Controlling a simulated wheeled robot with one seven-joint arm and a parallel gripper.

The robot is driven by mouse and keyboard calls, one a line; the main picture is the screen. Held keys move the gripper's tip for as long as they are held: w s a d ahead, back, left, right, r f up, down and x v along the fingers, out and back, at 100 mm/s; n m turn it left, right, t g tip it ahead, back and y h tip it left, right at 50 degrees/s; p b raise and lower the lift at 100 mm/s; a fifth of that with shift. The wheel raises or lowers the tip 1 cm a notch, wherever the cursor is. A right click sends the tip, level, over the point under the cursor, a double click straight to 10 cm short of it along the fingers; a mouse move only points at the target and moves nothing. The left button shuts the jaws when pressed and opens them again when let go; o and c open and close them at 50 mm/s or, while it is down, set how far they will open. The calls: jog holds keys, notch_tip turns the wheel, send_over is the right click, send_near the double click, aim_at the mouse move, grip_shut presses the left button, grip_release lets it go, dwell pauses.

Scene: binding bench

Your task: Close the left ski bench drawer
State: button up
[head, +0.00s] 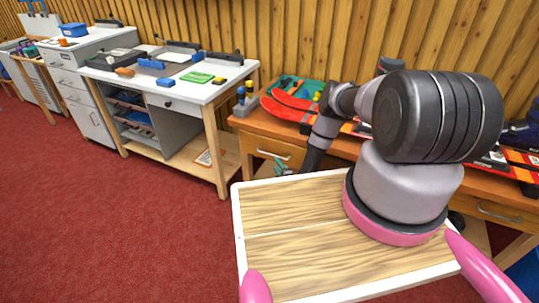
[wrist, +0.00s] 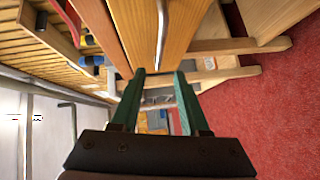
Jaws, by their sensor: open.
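The ski bench (head: 262,125) is the orange-brown wooden bench at the back right, with skis on top. Its left drawer (head: 258,145) has a wooden front with a silver bar handle (head: 272,153). How far this drawer stands out is hard to tell. My gripper (head: 281,168) has teal fingers and is low in front of the drawer, just below the handle. In the wrist view, my gripper (wrist: 160,74) is open and empty, with its fingertips by the drawer front (wrist: 135,28) and near one end of the handle (wrist: 163,32). Contact cannot be told.
My arm hides the bench's middle. A right drawer handle (head: 498,214) shows farther right. A grey-topped workbench (head: 135,75) with tools stands to the left. Red carpet (head: 110,215) is clear in front. Red skis (head: 285,105) lie on the ski bench.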

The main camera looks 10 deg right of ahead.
aim_at(269, 154)
jog(key=x, duration=1)
jog(key=shift+w+a, duration=0.15)
jog(key=shift+w, duration=0.05)
grip_shut()
dwell(1.1)
